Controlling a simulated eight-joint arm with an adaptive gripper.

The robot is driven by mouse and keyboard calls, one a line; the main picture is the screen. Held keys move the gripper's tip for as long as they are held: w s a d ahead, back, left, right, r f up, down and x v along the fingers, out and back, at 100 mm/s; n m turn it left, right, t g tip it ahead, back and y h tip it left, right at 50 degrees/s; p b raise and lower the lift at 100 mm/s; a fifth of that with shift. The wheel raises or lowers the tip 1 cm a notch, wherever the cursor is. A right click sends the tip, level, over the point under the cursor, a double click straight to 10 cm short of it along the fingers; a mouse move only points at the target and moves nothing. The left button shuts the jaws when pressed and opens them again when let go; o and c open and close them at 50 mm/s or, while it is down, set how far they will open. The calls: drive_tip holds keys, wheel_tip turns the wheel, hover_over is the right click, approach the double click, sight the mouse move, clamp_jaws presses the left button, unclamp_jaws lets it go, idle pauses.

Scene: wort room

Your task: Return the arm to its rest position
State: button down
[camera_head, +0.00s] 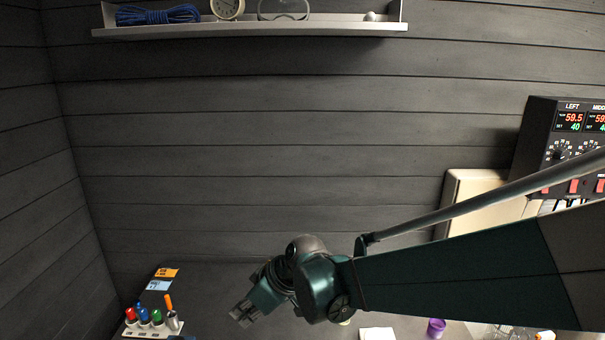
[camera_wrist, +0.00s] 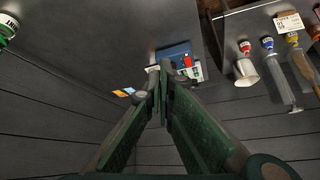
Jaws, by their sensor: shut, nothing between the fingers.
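My arm reaches in from the right in the head view, with my dark green gripper (camera_head: 242,315) hanging over the dark worktop (camera_head: 218,290) and pointing down to the left. In the wrist view my gripper (camera_wrist: 162,95) has its two fingers converging until the tips meet. It is shut with nothing between the tips. In the head view it is apart from the rack at its left, and the arm hides part of the worktop.
A rack with coloured-top items (camera_head: 150,327) stands at the lower left, near orange and blue cards (camera_head: 160,285). A purple cup (camera_head: 436,327) stands at the lower right. A control box with displays (camera_head: 565,140) is at the right. A wall shelf (camera_head: 250,27) runs above. The wall's middle is clear.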

drive_tip(key=s+d+r+m+t+h+b, duration=0.1)
drive_tip(key=s+d+r+m+h, duration=0.15)
drive_tip(key=d, duration=0.75)
drive_tip(key=s+d+r+m+t+h+b, duration=0.1)
drive_tip(key=s+d+m+t, duration=0.2)
drive_tip(key=d, duration=0.7)
drive_tip(key=s+d+m+h+b, duration=0.1)
drive_tip(key=s+d+m, duration=0.3)
drive_tip(key=d, duration=0.4)
drive_tip(key=s+d+f+m+h+b, duration=0.1)
drive_tip(key=s+d+m+h, duration=0.1)
drive_tip(key=s+d, duration=0.5)
drive_tip(key=d+m, duration=0.1)
drive_tip(key=d, duration=0.1)
drive_tip(key=shift+s+d+m+t, duration=0.15)
drive_tip(key=shift+d+m+t, duration=0.15)
drive_tip(key=shift+m+t, duration=0.1)
drive_tip(key=c, duration=3.2)
unclamp_jaws()
drive_tip(key=shift+f, duration=0.1)
